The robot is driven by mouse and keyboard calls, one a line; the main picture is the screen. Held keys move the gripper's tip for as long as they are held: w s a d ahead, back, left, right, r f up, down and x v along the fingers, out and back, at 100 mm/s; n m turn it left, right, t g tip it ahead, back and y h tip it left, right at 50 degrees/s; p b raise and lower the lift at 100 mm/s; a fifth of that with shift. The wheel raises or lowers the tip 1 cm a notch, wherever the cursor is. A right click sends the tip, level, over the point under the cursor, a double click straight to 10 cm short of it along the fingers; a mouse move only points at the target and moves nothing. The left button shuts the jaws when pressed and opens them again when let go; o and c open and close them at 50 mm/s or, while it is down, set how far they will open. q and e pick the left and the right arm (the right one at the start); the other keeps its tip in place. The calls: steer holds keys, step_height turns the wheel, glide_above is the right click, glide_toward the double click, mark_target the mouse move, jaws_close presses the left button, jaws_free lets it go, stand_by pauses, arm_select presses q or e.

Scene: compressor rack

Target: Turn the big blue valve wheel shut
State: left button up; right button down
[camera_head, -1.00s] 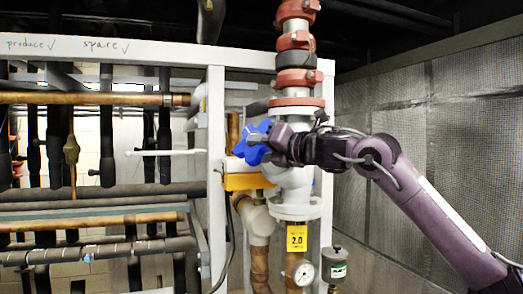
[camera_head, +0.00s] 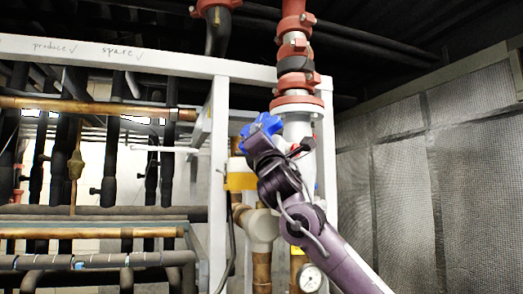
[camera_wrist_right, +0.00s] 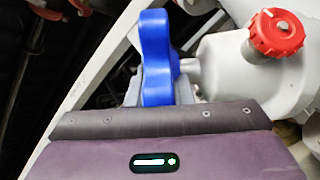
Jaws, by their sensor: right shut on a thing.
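The blue valve wheel (camera_head: 264,124) sits on the white valve body in front of the red-collared pipe, near the middle of the head view. My right gripper (camera_head: 254,140) is at the wheel, its arm coming up from the lower right. In the right wrist view the wheel (camera_wrist_right: 157,60) stands up just past the gripper's edge, and its stem runs right into the pale valve body (camera_wrist_right: 228,62). The right gripper is shut on the wheel; its fingertips are mostly hidden. My left gripper is in neither view.
A yellow box (camera_head: 238,174) is left of the valve. A red cap (camera_wrist_right: 277,33) sits on the valve body. A pressure gauge (camera_head: 308,277) is below. A white frame post (camera_head: 218,160) stands to the left, and a mesh wall (camera_head: 420,190) to the right.

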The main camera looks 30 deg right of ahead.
steer(key=shift+m+h+b, duration=0.5)
steer(key=shift+m+h, duration=0.6)
steer(key=shift+h, duration=0.4)
steer(key=shift+d+r, duration=0.1)
steer(key=shift+r, duration=0.05)
steer(key=c, duration=1.7)
jaws_free()
steer(key=o, duration=0.4)
steer(key=shift+w, duration=0.3)
steer(key=shift+s, duration=0.1)
steer(key=b+v, duration=0.4)
steer(key=v, duration=0.4)
